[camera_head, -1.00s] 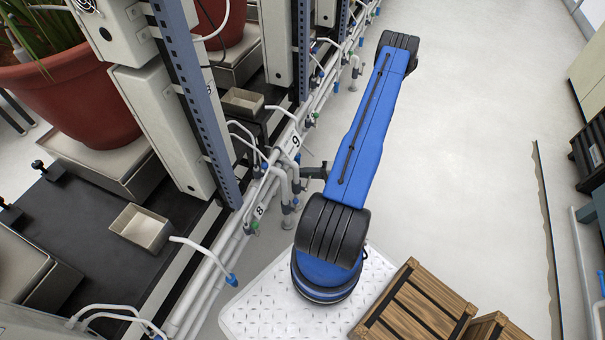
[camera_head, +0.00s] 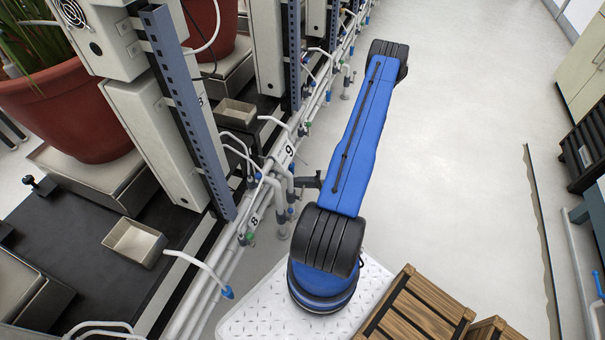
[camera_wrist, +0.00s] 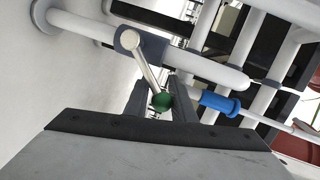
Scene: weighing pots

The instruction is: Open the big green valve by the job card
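In the wrist view a metal lever with a green ball end (camera_wrist: 162,102) runs down from a dark grey collar on a white pipe. The two dark fingers of my gripper (camera_wrist: 162,97) stand on either side of the green ball, which fills most of the space between them. I cannot tell whether they press on it. In the head view my gripper (camera_head: 309,182) is a small dark shape beside the pipes, below the number 9 tag (camera_head: 288,151). The lever cannot be made out there, and I see no job card.
White pipes with blue-tipped hoses (camera_head: 227,291) run along the rack's foot. A blue upright (camera_head: 190,110), a potted plant (camera_head: 65,115) and a metal tray (camera_head: 135,242) stand left. Wooden crates (camera_head: 425,312) are at lower right. The floor (camera_head: 460,130) right of my arm is clear.

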